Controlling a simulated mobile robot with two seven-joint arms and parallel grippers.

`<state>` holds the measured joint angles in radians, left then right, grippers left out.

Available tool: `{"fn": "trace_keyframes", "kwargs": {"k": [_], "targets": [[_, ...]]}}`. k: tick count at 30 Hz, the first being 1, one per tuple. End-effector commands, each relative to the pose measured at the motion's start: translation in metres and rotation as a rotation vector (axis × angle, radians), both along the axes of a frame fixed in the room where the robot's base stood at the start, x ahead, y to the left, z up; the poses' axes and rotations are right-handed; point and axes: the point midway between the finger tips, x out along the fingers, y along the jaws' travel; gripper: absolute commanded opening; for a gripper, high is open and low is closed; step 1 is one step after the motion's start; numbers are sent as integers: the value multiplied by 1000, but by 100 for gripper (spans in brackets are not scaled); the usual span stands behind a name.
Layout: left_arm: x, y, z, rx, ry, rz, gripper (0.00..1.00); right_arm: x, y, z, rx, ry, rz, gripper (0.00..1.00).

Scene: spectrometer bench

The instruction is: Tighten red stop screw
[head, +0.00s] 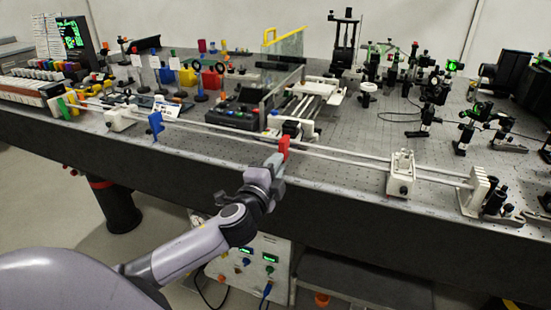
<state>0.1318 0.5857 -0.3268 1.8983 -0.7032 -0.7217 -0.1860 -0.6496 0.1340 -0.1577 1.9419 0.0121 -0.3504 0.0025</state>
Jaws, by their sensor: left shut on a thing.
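The red stop (284,147) stands on the double rail (340,155) near the front edge of the bench. Its screw cannot be made out and is hidden by my gripper. My left gripper (277,162) reaches up from the front and is shut at the red stop's near side, where the screw would be. My right gripper is not in the picture.
A blue stop (156,124) and a white carriage (120,118) sit on the rail to the left. Another white carriage (401,174) and a white end block (474,190) are to the right. Behind the rail stand a dark instrument box (238,115) and a clear panel (284,60). A control box (250,262) is below the bench.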

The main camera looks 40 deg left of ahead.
Motion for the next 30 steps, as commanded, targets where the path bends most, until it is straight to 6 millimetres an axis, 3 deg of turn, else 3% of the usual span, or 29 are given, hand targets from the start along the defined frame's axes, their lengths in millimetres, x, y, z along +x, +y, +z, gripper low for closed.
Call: {"fn": "trace_keyframes", "kwargs": {"k": [6, 15, 30], "targets": [[0, -1, 1, 181, 48, -2, 0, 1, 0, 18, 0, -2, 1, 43], [0, 0, -1, 355, 89, -2, 0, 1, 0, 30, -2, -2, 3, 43], [0, -1, -2, 435, 106, -2, 0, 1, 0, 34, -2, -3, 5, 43]]}}
